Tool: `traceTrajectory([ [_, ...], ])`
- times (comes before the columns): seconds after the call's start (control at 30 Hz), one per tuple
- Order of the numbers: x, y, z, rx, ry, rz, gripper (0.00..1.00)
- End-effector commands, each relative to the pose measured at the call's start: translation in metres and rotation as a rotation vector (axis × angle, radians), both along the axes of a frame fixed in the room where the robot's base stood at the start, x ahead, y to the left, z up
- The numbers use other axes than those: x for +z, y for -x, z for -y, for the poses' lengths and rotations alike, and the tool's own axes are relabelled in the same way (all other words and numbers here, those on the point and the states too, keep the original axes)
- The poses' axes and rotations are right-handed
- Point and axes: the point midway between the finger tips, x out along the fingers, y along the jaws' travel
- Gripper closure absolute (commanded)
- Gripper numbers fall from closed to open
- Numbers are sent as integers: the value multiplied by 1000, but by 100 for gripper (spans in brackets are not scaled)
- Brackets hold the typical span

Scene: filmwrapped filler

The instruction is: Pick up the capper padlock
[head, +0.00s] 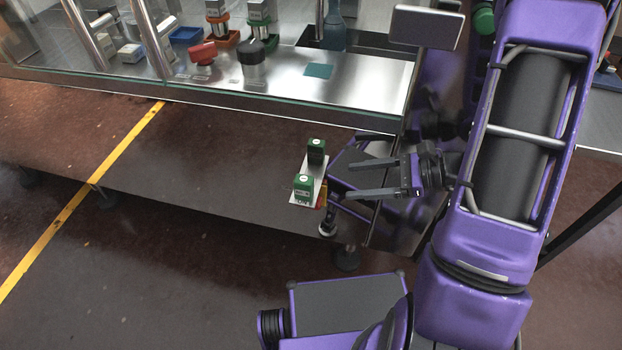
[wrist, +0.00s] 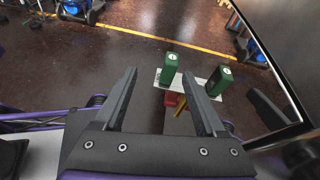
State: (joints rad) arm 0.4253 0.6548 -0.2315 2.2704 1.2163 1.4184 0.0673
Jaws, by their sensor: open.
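Two green block-shaped pieces with white round marks stand on a small pale plate (head: 309,183); one is farther back (head: 316,150), the other nearer (head: 303,185). In the wrist view they show as a left green piece (wrist: 168,69) and a right one (wrist: 219,79). A red piece (wrist: 172,99) and a yellow piece (wrist: 181,107) sit below the plate's near edge. I cannot tell which of these is the capper padlock. My gripper (head: 350,180) is open and empty, to the right of the plate in the head view, its fingers pointing toward it.
A steel counter (head: 365,86) behind glass holds a red-topped item (head: 203,53), a black-topped item (head: 253,62) and a teal square (head: 318,71). A dark panel (wrist: 285,50) edges the wrist view's right side. Brown floor with a yellow line (head: 88,191) is clear at left.

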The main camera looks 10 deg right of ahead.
Motion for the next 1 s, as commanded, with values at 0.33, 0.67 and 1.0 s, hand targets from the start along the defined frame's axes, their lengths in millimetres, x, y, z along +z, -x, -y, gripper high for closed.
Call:
traceTrajectory([
  [0.33, -29, -18, -19, -99, -45, -96, 28],
  [0.67, -53, -41, -82, -97, -42, -95, 28],
  [1.0, -61, -53, -108, -99, -40, -92, 28],
])
